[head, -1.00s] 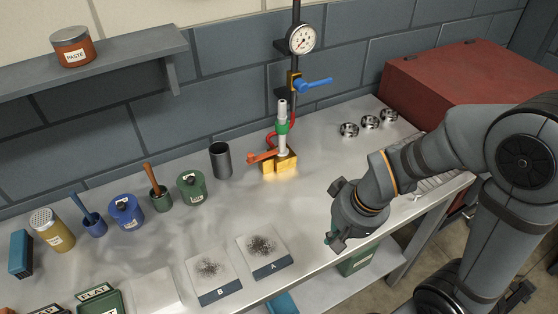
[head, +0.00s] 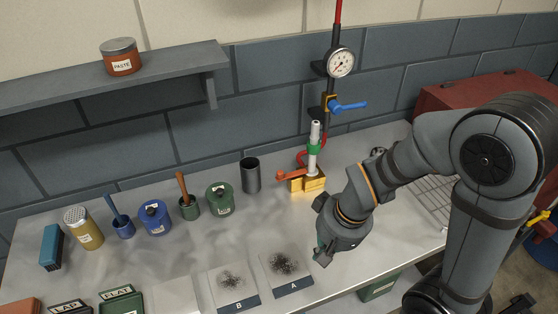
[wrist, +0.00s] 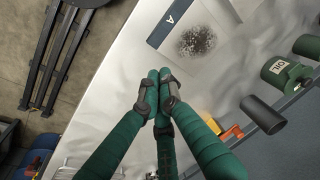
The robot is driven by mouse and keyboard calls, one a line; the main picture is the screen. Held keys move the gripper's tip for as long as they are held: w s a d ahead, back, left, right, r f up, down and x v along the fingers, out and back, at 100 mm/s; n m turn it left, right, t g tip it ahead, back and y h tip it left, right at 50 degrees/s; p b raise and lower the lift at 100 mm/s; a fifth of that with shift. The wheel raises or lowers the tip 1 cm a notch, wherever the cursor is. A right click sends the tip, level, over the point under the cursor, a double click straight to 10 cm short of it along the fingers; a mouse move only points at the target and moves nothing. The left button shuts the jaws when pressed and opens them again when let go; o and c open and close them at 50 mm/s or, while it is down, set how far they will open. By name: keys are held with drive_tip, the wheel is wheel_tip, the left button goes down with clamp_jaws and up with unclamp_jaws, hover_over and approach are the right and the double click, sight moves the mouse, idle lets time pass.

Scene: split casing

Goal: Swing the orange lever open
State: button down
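The orange lever (head: 294,175) sticks out to the left from a brass block (head: 308,184) at the foot of a white and green upright fitting (head: 314,146). My gripper (head: 322,254) hangs over the bench to the front right of the block, apart from the lever. In the wrist view my gripper's green fingers (wrist: 158,92) are drawn together at the tips, with nothing seen between them. The orange lever (wrist: 231,133) shows there beyond the fingers, at lower right, with part of the block hidden behind a finger.
A dark cup (head: 251,174) stands left of the lever. A gauge (head: 340,62) and blue handle (head: 349,106) are on the pipe above. Pads A (head: 287,274) and B (head: 233,288) lie in front. A red case (head: 470,92) is at the back right.

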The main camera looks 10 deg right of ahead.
drive_tip(key=w+a+r+t+p, duration=0.1)
drive_tip(key=w+a+r, duration=0.1)
drive_tip(key=w+a, duration=0.6)
drive_tip(key=w+a+r+t+p, duration=0.1)
drive_tip(key=w+a, duration=0.4)
drive_tip(key=w, duration=0.6)
drive_tip(key=w+d+r, duration=0.3)
drive_tip(key=w, duration=0.4)
drive_tip(key=w+d+r+h, duration=0.1)
drive_tip(key=w+d+r, duration=0.1)
drive_tip(key=w+r, duration=0.2)
drive_tip(key=w, duration=0.2)
drive_tip(key=shift+w+d, duration=0.4)
